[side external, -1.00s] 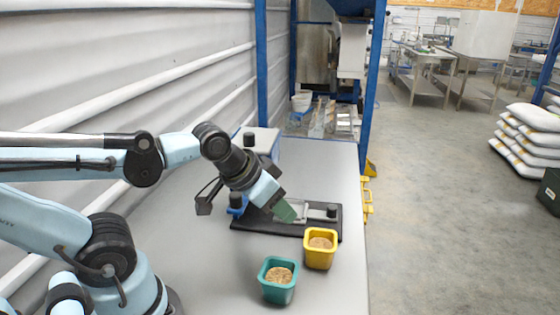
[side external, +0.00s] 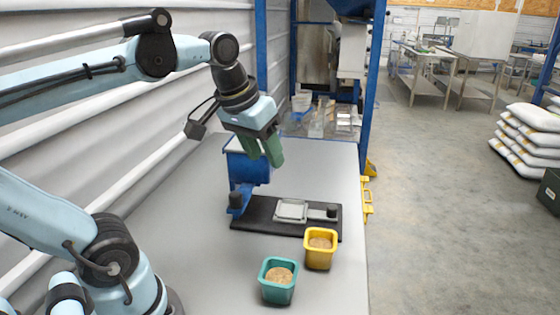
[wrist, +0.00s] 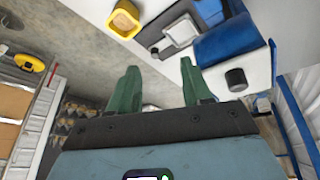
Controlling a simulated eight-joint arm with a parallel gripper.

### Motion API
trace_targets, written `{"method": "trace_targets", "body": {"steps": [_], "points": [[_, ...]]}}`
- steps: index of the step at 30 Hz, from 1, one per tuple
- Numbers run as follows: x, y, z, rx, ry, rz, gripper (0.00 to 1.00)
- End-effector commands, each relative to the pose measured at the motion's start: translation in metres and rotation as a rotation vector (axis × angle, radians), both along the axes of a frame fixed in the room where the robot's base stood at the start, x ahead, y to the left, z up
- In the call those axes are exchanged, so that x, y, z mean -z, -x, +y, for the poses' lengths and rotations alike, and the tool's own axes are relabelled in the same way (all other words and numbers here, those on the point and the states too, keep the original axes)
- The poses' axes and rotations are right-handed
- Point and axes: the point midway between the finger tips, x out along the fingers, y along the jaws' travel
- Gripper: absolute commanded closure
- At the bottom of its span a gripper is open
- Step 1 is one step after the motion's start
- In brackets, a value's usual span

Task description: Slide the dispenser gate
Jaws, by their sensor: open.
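The dispenser has a blue hopper (side external: 246,168) above a black base plate (side external: 268,228). A light grey sliding gate (side external: 292,209) lies on the plate to the right of the hopper, with a dark knob (side external: 332,211) at its right. In the wrist view the gate (wrist: 181,33) lies beside the blue hopper (wrist: 228,44). My gripper (side external: 267,162) is raised well above the plate, in front of the hopper in the side view. Its green fingers (wrist: 157,66) are apart with nothing between them. The arm and gripper hide part of the hopper's upper side.
A yellow cup (side external: 320,249) with brown contents stands by the plate's front right. A teal cup (side external: 278,281) with similar contents stands nearer the camera. The table's right edge is close to the yellow cup. The table left of the cups is clear.

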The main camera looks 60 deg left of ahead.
Motion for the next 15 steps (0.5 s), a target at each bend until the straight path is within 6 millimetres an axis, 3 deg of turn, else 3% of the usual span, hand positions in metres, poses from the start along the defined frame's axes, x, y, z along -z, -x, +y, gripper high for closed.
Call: {"method": "trace_targets", "body": {"steps": [12,15], "points": [[-0.002,0.02,0.066,-0.502,0.152,0.365,0.51],[0.017,0.022,0.065,-0.506,0.153,0.372,0.51]]}}
